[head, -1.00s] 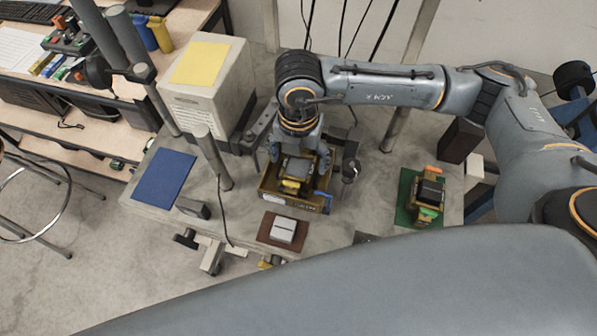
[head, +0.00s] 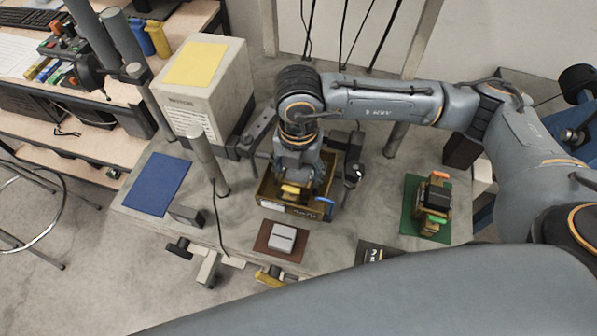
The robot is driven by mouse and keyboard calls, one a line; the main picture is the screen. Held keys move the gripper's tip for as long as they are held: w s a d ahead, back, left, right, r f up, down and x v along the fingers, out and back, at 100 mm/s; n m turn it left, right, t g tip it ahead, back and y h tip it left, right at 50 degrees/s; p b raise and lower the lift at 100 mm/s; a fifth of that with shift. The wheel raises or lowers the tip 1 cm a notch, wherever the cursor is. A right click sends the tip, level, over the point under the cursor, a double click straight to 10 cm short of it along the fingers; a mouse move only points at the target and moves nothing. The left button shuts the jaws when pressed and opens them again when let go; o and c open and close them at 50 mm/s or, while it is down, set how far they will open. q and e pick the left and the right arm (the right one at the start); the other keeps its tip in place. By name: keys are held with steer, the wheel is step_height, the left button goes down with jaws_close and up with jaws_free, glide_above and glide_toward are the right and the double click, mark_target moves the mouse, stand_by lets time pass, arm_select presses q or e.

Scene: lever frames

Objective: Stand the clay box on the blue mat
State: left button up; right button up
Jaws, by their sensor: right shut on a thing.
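The blue mat (head: 157,184) lies flat and bare on the left part of the grey bench. My right gripper (head: 296,183) points down into an open brown bin (head: 268,187) at the middle of the bench. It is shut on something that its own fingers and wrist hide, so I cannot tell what. Yellow, orange and blue parts show in the bin around the fingertips. I cannot clearly make out a clay box. A pale grey box (head: 282,239) lies on a brown mat (head: 268,248) in front of the bin. My left gripper is not in view.
A small dark block (head: 186,215) sits near the blue mat. A green mat (head: 411,212) with a tool on it is at right.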

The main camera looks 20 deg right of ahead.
mark_target(298, 172)
steer(key=shift+r+p, duration=2.05)
steer(key=shift+r, duration=1.75)
